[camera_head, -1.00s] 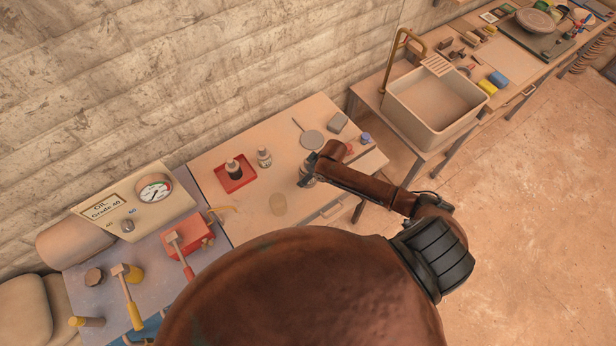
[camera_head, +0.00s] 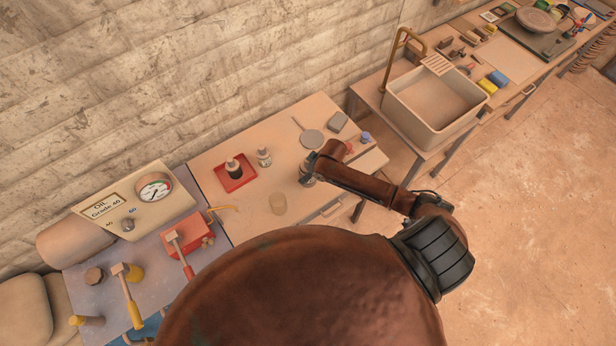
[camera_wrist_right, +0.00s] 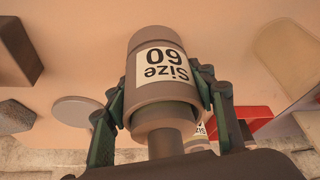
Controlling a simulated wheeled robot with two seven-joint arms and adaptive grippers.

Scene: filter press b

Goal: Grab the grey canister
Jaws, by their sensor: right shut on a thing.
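The grey canister (camera_wrist_right: 163,45), with a white "Size 60" label, stands between the green-padded fingers of my right gripper (camera_wrist_right: 162,92) in the right wrist view. The fingers are shut on its sides. In the head view my right gripper (camera_head: 308,168) is over the middle of the light worktable, and only a small part of the canister shows below it. My left gripper is not in view.
A round grey disc (camera_head: 312,138) lies behind the gripper.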

